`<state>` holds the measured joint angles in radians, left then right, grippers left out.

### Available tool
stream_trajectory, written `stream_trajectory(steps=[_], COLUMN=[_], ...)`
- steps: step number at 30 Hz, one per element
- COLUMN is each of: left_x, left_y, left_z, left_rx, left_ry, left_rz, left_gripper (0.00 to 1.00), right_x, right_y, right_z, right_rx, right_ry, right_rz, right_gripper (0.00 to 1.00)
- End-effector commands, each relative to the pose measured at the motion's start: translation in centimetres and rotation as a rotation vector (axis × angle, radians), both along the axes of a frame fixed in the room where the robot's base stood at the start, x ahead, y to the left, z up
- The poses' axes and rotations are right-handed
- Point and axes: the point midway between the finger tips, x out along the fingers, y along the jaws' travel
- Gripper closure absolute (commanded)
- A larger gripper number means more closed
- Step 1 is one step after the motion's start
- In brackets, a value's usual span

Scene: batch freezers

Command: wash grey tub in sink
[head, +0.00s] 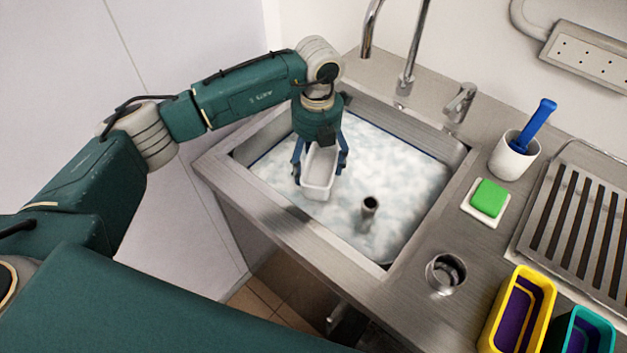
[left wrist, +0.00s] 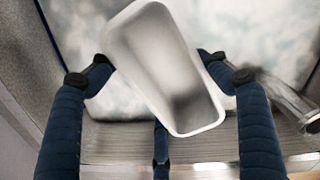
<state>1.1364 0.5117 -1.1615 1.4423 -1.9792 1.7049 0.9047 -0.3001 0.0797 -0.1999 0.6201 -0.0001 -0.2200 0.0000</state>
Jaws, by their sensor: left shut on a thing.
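The grey tub (head: 319,172) is a small, pale, open rectangular tub in the head view. My left gripper (head: 320,168) is shut on it and holds it over the sink (head: 222,162), which is filled with foamy, cloudy water (head: 395,165). In the left wrist view the tub (left wrist: 165,65) sits tilted between the dark blue fingers of my left gripper (left wrist: 160,85). The inside of the tub looks empty. I cannot tell whether its underside touches the water. My right gripper does not show.
A grey standpipe (head: 369,207) stands in the water. Taps (head: 408,75) rise behind the sink. On the right are a green sponge (head: 488,198), a white cup with a blue-handled brush (head: 514,157), a metal cup (head: 446,273), a slatted drainer (head: 580,220), a yellow tub (head: 545,283) and a teal tub (head: 600,325).

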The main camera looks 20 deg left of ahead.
Motion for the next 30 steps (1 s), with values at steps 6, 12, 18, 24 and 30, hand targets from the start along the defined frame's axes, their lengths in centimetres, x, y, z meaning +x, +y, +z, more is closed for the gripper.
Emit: stream_trajectory(steps=[6,12,18,24,30], left_x=[0.0,0.0,0.0,0.0,0.0], left_y=[0.0,0.0,0.0,0.0,0.0], left_z=[2.1,3.7,5.3,6.9,8.5], left_rx=[-0.001,-0.001,0.0,0.0,-0.001], left_ry=[0.0,0.0,-0.001,-0.001,-0.001], left_rz=[0.001,0.001,0.001,0.001,0.0], left_gripper=[0.5,0.5,0.5,0.5,0.5], right_x=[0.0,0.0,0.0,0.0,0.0], right_y=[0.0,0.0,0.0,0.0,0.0], right_z=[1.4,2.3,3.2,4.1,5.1], right_rx=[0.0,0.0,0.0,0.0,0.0], right_ry=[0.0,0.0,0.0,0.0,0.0], right_rz=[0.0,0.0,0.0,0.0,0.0], right_gripper=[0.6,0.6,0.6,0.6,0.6])
